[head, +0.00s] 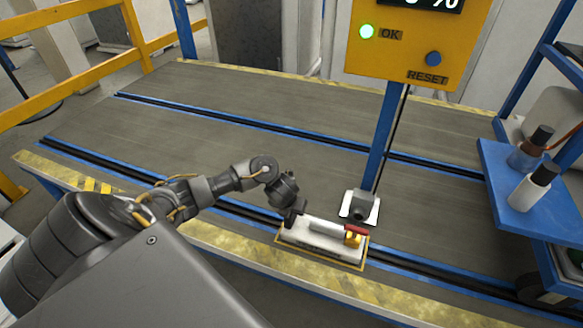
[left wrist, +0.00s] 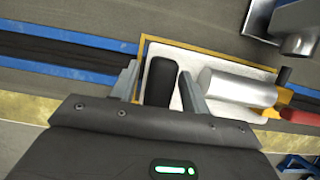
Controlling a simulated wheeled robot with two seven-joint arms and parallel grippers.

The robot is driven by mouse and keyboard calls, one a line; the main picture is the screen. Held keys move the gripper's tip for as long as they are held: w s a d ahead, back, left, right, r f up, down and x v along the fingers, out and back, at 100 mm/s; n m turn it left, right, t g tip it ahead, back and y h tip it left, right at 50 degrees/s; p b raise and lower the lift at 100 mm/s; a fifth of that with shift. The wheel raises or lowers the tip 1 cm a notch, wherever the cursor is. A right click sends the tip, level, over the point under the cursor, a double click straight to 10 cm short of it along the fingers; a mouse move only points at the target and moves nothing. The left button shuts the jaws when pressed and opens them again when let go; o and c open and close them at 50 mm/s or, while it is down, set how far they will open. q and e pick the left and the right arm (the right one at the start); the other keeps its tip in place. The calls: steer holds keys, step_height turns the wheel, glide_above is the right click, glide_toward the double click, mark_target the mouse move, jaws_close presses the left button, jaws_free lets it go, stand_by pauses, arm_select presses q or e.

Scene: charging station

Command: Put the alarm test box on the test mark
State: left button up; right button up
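The alarm test box, a white flat base (head: 318,243) with a silver cylinder and red and yellow parts at its right end, lies on the platform inside a yellow rectangular outline (head: 322,260), apparently the test mark. In the left wrist view the base (left wrist: 215,118), the silver cylinder (left wrist: 238,88) and the yellow outline (left wrist: 210,53) show at close range. My left gripper (left wrist: 158,78) has its fingers on either side of the box's upright black handle (left wrist: 161,82). The fingers stand apart, with a narrow gap at the left of the handle. My right gripper is not in view.
A blue post (head: 384,140) on a foot (head: 360,207) stands just behind the box and carries a yellow panel (head: 415,45) with a green OK light. A blue shelf (head: 530,185) with two bottles is at right. The grey platform (head: 200,112) at left is clear.

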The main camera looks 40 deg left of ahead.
arm_select(q)
steer(key=p+v, duration=0.2)
steer(key=v, duration=0.1)
steer(key=p+v, duration=0.2)
steer(key=v, duration=0.1)
steer(key=shift+r, duration=0.5)
steer(key=p+v, duration=0.2)
steer(key=v, duration=0.2)
steer(key=shift+r+p, duration=0.1)
steer(key=shift+p, duration=0.25)
steer(key=shift+s+d+r+p, duration=0.15)
steer(key=shift+s+r+p, duration=0.15)
steer(key=shift+r+p, duration=0.1)
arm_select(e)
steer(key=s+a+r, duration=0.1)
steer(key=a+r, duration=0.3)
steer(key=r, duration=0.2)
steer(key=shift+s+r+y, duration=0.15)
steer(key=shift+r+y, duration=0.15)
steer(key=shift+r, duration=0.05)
